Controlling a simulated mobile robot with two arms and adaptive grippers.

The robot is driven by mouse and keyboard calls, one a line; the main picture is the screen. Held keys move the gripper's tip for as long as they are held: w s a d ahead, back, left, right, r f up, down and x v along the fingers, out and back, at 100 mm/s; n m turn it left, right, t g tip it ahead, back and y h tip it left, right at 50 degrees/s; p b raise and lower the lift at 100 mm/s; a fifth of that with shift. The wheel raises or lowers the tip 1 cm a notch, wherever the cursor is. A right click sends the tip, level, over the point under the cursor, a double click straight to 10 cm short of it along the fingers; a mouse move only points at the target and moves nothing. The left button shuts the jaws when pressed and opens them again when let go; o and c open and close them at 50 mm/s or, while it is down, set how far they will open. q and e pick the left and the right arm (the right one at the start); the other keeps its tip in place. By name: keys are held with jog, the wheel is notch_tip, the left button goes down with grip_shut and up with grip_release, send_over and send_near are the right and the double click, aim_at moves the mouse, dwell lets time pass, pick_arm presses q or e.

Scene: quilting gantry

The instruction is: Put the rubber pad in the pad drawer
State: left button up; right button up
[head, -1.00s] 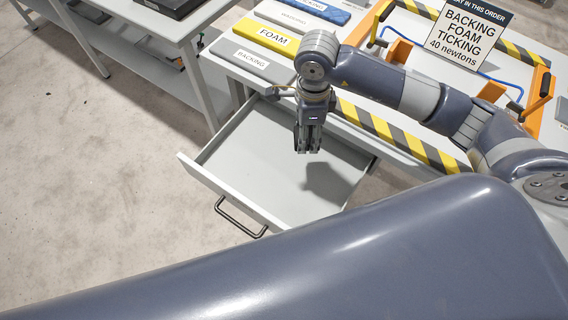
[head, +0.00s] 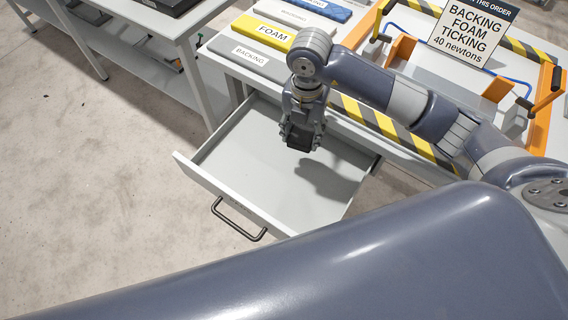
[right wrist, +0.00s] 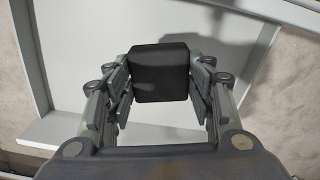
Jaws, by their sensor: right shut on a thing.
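The rubber pad (right wrist: 160,73) is a small black block with rounded corners. My right gripper (right wrist: 160,85) is shut on it, with fingers on its left and right sides in the right wrist view. In the head view my right gripper (head: 301,140) points down above the open pad drawer, and the dark pad (head: 299,142) shows at its fingertips. The pad drawer (head: 225,183) is light grey, pulled out from under the table, with a dark bar handle (head: 238,220) on its front. Its visible floor is empty apart from a shadow. My left gripper is not in view.
Above the drawer is a table with grey BACKING (head: 250,57) and yellow FOAM (head: 262,33) pieces, yellow-black striped edging and an orange frame (head: 541,115). A sign (head: 471,32) stands there. Another grey table (head: 165,22) is at the upper left. The floor left of the drawer is clear.

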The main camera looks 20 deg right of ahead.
aim_at(299, 161)
jog(key=m, duration=0.2)
jog(key=shift+w+a+f+m, duration=0.1)
jog(key=shift+f+m, duration=0.15)
jog(key=shift+m, duration=0.05)
notch_tip(299, 161, down, 10)
jog(key=shift+r+p, duration=0.15)
jog(key=shift+p, duration=0.3)
jog(key=shift+f, duration=0.25)
jog(key=o, duration=1.1)
jog(key=shift+r, duration=0.1)
